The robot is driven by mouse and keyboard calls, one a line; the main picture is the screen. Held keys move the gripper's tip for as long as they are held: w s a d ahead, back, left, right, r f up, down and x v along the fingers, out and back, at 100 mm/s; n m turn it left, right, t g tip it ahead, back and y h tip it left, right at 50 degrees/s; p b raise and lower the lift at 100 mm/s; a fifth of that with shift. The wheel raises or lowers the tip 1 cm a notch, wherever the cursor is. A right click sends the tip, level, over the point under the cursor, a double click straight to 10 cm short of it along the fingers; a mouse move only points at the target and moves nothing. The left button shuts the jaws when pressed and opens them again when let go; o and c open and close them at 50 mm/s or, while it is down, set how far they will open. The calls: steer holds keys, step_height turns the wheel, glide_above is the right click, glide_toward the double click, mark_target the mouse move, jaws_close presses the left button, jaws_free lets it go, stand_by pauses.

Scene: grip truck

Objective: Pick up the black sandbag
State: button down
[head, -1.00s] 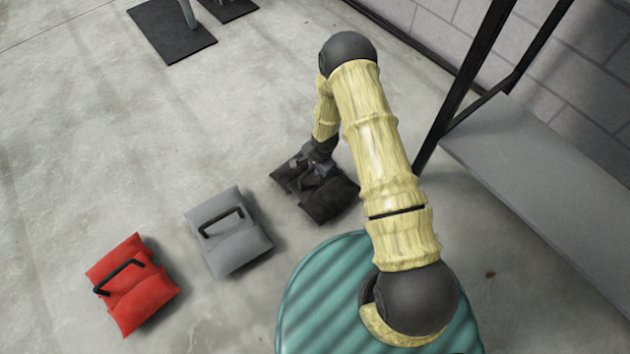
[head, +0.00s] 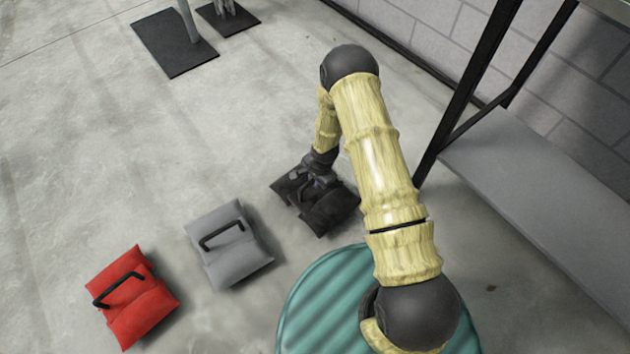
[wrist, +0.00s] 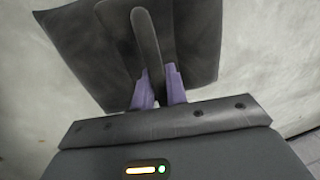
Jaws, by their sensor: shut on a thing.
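The black sandbag (head: 334,213) is on the right of the row of bags in the head view, with my gripper (head: 321,182) over its middle. In the wrist view the dark sandbag (wrist: 85,50) fills the upper middle, and its upright handle (wrist: 146,40) runs down between my purple fingertips. My gripper (wrist: 159,90) is shut on that handle. The fingers partly hide the handle's lower end. I cannot tell whether the bag rests on the floor or is just clear of it.
A grey sandbag (head: 228,248) and a red sandbag (head: 135,305) lie to the left. A teal ribbed round top (head: 315,305) is in front. A grey shelf (head: 530,185) with black posts stands right. Dark mats (head: 172,45) lie at the back. Open floor spreads left.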

step_height(320, 180, up, 9)
steer(key=p, duration=0.4)
steer(key=shift+w+p, duration=0.1)
steer(key=shift+p, duration=0.2)
steer(key=shift+r, duration=0.15)
steer(key=shift+r, duration=0.25)
steer(key=d+r+n+p, duration=0.3)
steer(key=r, duration=0.5)
steer(key=s+d+r+n+g+p, duration=0.1)
steer(key=d+r+n+p, duration=0.3)
steer(key=r, duration=0.5)
steer(key=d+r+n+p, duration=0.3)
steer(key=r, duration=0.6)
steer(key=shift+s+d+r+g+y+p, duration=0.2)
steer(key=shift+s+d+g+y+p, duration=0.05)
steer(key=shift+d+g+y+p, duration=0.15)
